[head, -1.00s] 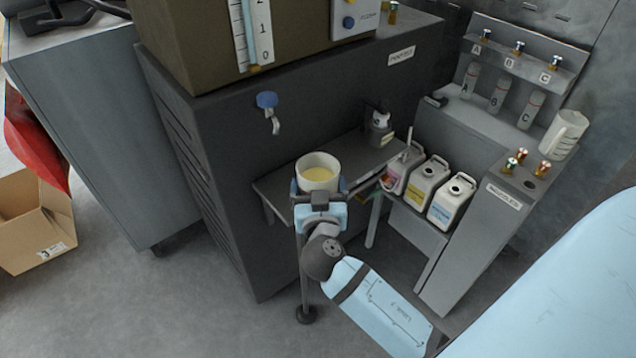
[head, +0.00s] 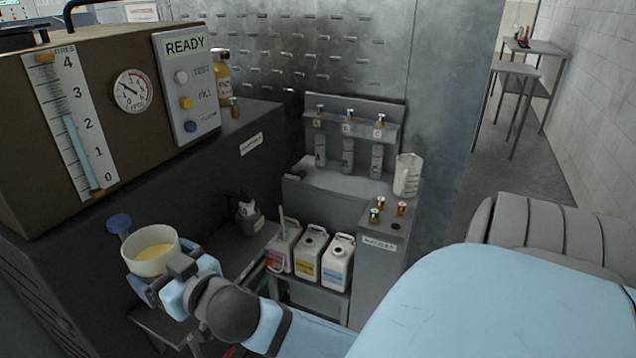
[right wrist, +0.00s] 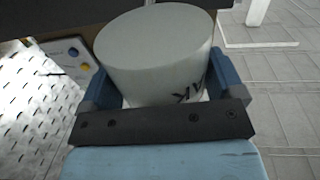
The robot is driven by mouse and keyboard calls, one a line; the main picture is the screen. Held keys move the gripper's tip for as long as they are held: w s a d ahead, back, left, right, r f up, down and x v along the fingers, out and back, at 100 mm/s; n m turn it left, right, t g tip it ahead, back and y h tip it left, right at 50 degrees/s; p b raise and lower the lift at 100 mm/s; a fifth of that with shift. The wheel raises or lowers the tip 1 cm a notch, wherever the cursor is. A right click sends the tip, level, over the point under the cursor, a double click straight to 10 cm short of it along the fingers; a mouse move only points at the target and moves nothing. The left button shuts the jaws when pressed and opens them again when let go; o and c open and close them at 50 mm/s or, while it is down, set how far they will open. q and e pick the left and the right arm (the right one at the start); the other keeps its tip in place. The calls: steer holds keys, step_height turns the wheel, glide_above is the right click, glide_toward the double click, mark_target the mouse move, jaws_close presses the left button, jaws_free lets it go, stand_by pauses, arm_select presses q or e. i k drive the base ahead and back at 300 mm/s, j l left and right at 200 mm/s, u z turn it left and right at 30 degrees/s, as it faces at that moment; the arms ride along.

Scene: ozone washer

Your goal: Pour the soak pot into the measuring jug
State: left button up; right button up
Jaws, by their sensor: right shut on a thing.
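The soak pot (head: 150,262) is a pale round pot with yellow liquid in it, at the lower left of the head view. My right gripper (head: 160,283) is shut on it and holds it about upright. In the right wrist view the pot's pale side (right wrist: 155,60), with dark lettering, sits between the blue fingers (right wrist: 160,95). My left gripper is not in view.
A blue-handled tap (head: 119,224) is close behind the pot. Several white jugs (head: 310,252) stand on a low shelf. Small brass-coloured fittings (head: 379,203) stand in front of the measuring jug. A rack with bottles marked A, B, C (head: 348,150) is behind.

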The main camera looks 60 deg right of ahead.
mark_target(407, 172)
steer(key=z, duration=2.4)
